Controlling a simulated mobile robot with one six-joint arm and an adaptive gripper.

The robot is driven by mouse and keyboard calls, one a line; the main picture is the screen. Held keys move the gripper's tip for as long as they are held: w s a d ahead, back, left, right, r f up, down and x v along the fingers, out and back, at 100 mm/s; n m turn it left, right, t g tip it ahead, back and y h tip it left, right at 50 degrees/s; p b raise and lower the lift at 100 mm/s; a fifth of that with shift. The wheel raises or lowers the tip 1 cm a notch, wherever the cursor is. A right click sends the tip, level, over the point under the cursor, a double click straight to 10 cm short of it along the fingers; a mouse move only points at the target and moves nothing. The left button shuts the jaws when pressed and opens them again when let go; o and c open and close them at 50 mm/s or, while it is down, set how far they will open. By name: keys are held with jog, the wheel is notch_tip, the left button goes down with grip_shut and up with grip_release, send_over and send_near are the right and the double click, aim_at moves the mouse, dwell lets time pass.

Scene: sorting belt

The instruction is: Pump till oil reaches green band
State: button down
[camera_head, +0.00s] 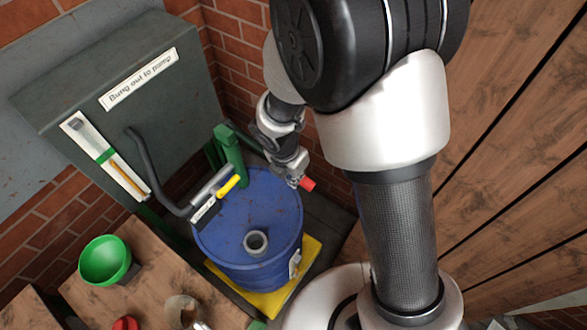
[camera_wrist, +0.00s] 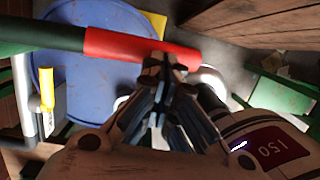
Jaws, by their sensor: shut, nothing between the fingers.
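The blue drum (camera_head: 222,232) stands upright with an open, grey-rimmed hole (camera_head: 256,242) in its lid. A pump lever with a red grip (camera_head: 308,184) reaches over the drum; in the wrist view the red grip (camera_wrist: 120,46) ends a dark green bar (camera_wrist: 45,34). My gripper (camera_head: 297,179) is at the red grip. In the wrist view its fingertips (camera_wrist: 165,62) are shut and overlap the grip's lower edge; I cannot tell whether they touch it. The gauge (camera_head: 128,181) shows an amber column whose top looks just below the green band (camera_head: 105,156).
A grey tank (camera_head: 75,75) bears a sign reading "Bung out to pump" (camera_head: 138,79). A green bowl (camera_head: 103,262) and a red item (camera_head: 126,323) are on the wooden table (camera_head: 155,268).

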jog(key=f+b, duration=0.1)
jog(key=f, duration=0.3)
jog(key=shift+s, duration=0.3)
jog(key=s+r+p, duration=0.2)
jog(key=r+p, duration=0.1)
jog(key=r, duration=0.4)
jog(key=s+d+r+p, duration=0.1)
jog(key=s+r+p, duration=0.1)
jog(key=r+p, duration=0.2)
notch_tip(320, 180, up, 3)
jog(key=shift+d+f, duration=0.1)
jog(key=shift+d, duration=0.15)
dwell(0.9)
